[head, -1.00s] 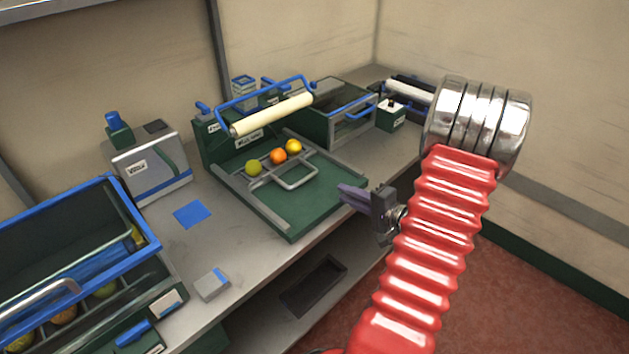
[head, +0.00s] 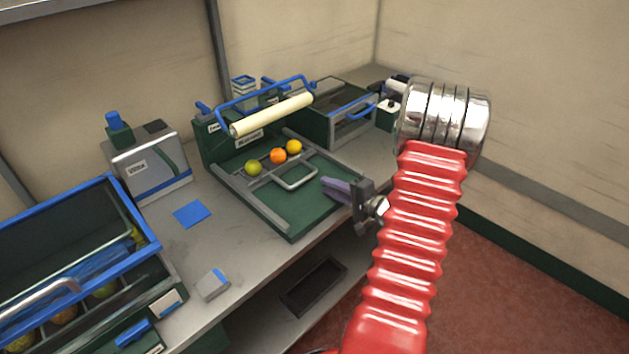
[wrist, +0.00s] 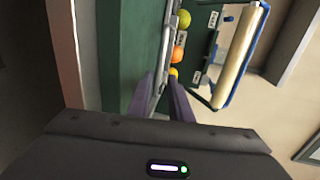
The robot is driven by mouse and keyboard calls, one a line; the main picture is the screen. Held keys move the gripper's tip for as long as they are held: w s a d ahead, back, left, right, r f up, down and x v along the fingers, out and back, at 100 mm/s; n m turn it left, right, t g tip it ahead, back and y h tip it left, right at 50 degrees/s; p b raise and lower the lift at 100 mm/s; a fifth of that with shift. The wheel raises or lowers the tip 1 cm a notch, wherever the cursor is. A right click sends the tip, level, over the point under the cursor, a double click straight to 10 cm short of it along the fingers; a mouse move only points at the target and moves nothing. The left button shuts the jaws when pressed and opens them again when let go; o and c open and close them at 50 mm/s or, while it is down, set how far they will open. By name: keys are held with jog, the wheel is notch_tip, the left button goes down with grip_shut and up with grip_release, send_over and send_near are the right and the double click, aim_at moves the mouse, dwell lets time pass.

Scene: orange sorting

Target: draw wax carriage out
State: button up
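The wax carriage is a grey frame with a U-shaped handle (head: 297,182) on a green-bedded station (head: 290,222). A green fruit (head: 253,168), an orange one (head: 278,156) and a yellow one (head: 294,147) sit in a row at the carriage's back. My gripper (head: 328,186) is open, just right of the handle in the head view, over the green bed. In the wrist view its two purple fingers (wrist: 162,98) are apart, pointing towards the handle and fruits. Whether the handle lies between the fingertips, I cannot tell.
A cream roller (head: 272,115) with a blue handle stands over the back of the station. A green-framed box (head: 342,118) is behind it to the right. A grey machine (head: 150,170) and a blue-rimmed bin (head: 150,245) stand to the left. A small grey block (head: 212,286) lies near the front edge.

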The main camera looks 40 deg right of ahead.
aim_at(314, 187)
jog(key=x, duration=0.7)
jog(key=shift+c, duration=0.6)
grip_shut()
